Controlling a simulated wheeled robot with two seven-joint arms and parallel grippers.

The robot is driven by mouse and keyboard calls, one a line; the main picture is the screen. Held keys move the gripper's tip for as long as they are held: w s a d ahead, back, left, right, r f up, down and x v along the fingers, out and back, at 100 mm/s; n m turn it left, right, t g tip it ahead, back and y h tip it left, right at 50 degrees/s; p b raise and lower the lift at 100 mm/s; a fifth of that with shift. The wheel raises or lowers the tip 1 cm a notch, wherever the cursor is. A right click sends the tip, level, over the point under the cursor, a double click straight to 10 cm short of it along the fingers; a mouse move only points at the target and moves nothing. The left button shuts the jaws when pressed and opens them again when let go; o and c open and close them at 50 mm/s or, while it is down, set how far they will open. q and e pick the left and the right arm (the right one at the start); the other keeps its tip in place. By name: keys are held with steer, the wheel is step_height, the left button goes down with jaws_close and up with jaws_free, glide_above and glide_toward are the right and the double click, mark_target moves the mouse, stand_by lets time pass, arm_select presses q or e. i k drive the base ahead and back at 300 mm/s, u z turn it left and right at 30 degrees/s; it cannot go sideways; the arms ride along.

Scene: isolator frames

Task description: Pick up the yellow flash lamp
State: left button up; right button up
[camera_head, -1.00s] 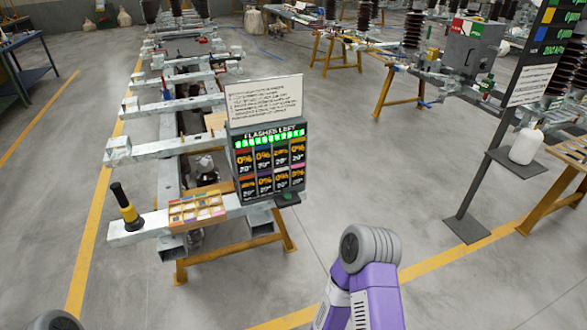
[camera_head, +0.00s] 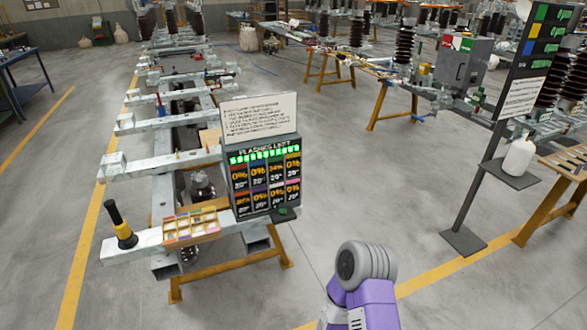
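The yellow flash lamp (camera_head: 123,236), with a black upper part, stands upright on the left end of the nearest grey metal beam (camera_head: 146,246). A purple and grey link of my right arm shows at the bottom centre-right. Neither of my grippers shows in the view. Nothing is touching the lamp.
Right of the lamp lie a sectioned tray (camera_head: 166,240) of small coloured items and a display board (camera_head: 234,205). An orange trestle (camera_head: 215,276) supports the beam. A dark sign stand (camera_head: 464,238) holds a white bottle (camera_head: 518,157) at right. The floor between is clear.

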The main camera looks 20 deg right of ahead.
mark_target(125, 235)
steer(key=z, duration=0.75)
steer(key=i, duration=1.35)
steer(key=u, duration=2.5)
steer(key=i, duration=0.5)
